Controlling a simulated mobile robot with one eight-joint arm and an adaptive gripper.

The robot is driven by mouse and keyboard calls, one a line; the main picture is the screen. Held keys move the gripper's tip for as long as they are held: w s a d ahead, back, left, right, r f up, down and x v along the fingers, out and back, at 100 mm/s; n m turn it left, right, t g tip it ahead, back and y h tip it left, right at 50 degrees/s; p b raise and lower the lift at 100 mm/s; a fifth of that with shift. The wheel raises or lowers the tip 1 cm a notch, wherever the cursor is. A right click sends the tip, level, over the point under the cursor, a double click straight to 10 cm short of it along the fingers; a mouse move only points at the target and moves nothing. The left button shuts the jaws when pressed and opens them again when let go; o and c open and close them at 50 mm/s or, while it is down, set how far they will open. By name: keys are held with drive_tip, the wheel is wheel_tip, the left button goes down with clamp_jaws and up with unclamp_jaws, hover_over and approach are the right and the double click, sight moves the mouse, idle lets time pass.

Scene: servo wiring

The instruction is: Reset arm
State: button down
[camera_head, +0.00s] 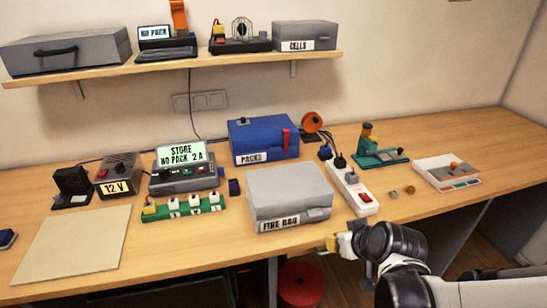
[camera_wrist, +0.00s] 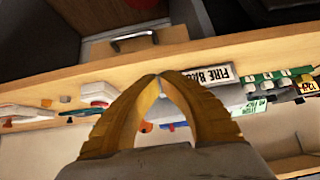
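My gripper (camera_head: 333,243) is near the table's front edge, to the right of the grey FIRE BAG box (camera_head: 290,193). My arm comes in from the lower right. In the wrist view my gripper's two yellow fingers (camera_wrist: 160,76) meet at their tips. No object shows between them. The FIRE BAG label (camera_wrist: 207,74) shows just right of the fingertips, upside down in that view.
On the wooden table (camera_head: 450,140) stand a white power strip (camera_head: 352,188), a blue PACKS box (camera_head: 262,138), a green block strip (camera_head: 183,207), a store display unit (camera_head: 183,168) and a white tray (camera_head: 447,173). A beige mat (camera_head: 72,245) lies at left.

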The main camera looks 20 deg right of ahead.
drive_tip(key=s+a+r+g, duration=0.1)
drive_tip(key=s+a+r, duration=0.5)
drive_tip(key=a+r, duration=0.3)
drive_tip(key=shift+s+r, duration=0.2)
drive_tip(key=shift+r, duration=0.1)
idle(0.5)
